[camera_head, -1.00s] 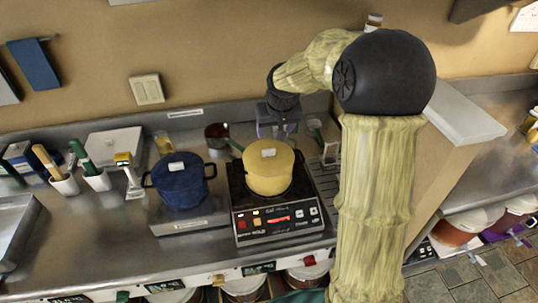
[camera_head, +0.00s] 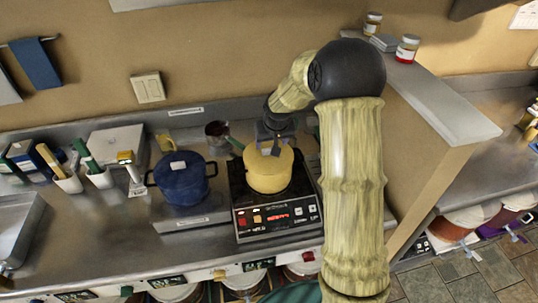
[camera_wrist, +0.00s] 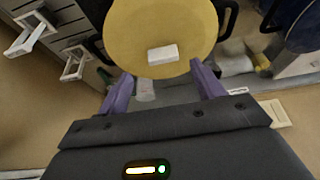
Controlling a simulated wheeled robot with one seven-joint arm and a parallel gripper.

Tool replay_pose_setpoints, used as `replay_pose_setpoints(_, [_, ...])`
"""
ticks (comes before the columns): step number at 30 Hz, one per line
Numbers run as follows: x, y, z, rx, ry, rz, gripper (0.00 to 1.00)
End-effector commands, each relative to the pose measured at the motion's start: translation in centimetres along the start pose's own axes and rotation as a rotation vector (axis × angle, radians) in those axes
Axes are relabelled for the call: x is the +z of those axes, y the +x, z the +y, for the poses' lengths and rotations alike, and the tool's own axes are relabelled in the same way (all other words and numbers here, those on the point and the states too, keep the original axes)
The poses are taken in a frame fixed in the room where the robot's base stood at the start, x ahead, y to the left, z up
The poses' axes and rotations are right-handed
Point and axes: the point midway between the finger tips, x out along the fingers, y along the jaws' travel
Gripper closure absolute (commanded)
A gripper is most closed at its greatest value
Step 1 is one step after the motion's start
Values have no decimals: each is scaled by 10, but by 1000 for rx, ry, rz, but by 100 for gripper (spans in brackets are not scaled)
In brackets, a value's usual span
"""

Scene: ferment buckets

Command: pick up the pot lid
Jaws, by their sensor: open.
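A yellow pot (camera_head: 268,177) stands on the black cooker (camera_head: 240,200), and its yellow lid (camera_head: 262,156) lies on top with a small white block as its knob. The lid (camera_wrist: 135,28) fills the top of the wrist view, with its white knob (camera_wrist: 163,54) near the middle. My gripper (camera_head: 275,147) is above the back edge of this lid. In the wrist view its two purple fingers (camera_wrist: 164,86) are wide apart, with nothing between them, and the knob lies ahead of them. A blue pot (camera_head: 182,187) with a white-knobbed blue lid (camera_head: 180,166) stands to the left.
A dark red saucepan (camera_head: 216,131) with a green handle stands behind the pots. White holders with utensils (camera_head: 68,181) are at the left. A raised ledge (camera_head: 445,105) with jars (camera_head: 407,48) is at the right. The counter's front left (camera_head: 110,235) is clear.

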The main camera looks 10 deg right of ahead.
Motion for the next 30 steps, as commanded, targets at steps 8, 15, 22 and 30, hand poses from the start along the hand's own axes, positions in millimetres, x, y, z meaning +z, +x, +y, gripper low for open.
replay_pose_setpoints(8, [-1, 28, -6, -1, -2, -4, 33])
replay_pose_setpoints(15, [-1, 47, -5, 0, -1, -1, 33])
replay_pose_setpoints(22, [-1, 48, -5, 0, -1, 0, 33])
replay_pose_setpoints(30, [-1, 48, -5, -1, -1, 0, 33])
